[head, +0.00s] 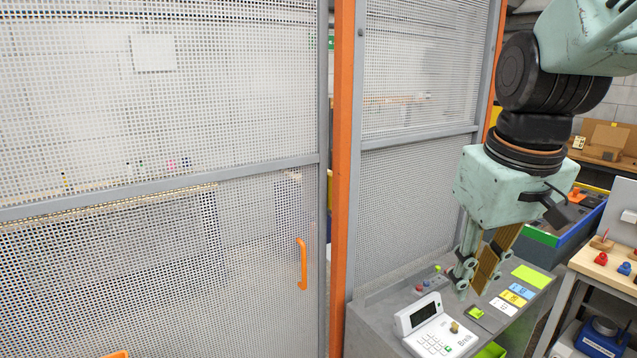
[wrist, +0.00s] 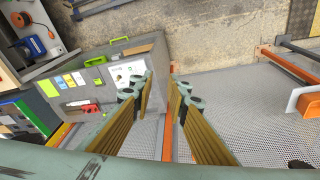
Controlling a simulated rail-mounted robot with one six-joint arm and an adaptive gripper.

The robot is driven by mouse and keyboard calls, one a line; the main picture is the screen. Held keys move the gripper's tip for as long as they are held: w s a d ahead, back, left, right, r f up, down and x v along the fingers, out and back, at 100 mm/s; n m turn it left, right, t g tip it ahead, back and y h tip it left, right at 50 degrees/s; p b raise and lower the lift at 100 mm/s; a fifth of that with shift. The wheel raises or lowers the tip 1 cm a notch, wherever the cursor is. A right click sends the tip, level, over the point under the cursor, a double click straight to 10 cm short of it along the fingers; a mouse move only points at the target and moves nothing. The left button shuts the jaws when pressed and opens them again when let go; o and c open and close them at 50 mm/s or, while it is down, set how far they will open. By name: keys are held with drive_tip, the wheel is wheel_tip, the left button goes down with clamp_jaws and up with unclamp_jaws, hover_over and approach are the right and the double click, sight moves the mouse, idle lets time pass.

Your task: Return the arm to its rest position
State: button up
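My arm comes down from the upper right in the head view. My gripper (head: 480,272) hangs fingers-down in front of the mesh fence, above or beside the grey console (head: 375,328). In the wrist view, the two fingers of my gripper (wrist: 164,88) stand apart with gold-coloured inner pads. Nothing is between them except background, so it is open and empty. I cannot tell the exact height of the fingertips above the console.
A white keypad device (head: 438,330) and several coloured cards (head: 512,298) lie on the console. The mesh fence (head: 160,120) with an orange post (head: 342,150) is close on the left. A blue-edged bin (head: 575,230) and a workbench (head: 612,268) are at right.

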drive_tip(key=s+a+f+m+b, duration=0.1)
drive_tip(key=s+a, duration=0.1)
drive_tip(key=s, duration=0.7)
drive_tip(key=s+a+m+t+b, duration=0.1)
drive_tip(key=s+a+b, duration=0.1)
drive_tip(key=s, duration=0.8)
drive_tip(key=shift+s+f, duration=0.2)
drive_tip(key=shift+f, duration=0.2)
drive_tip(key=shift+a, duration=0.1)
idle(0.3)
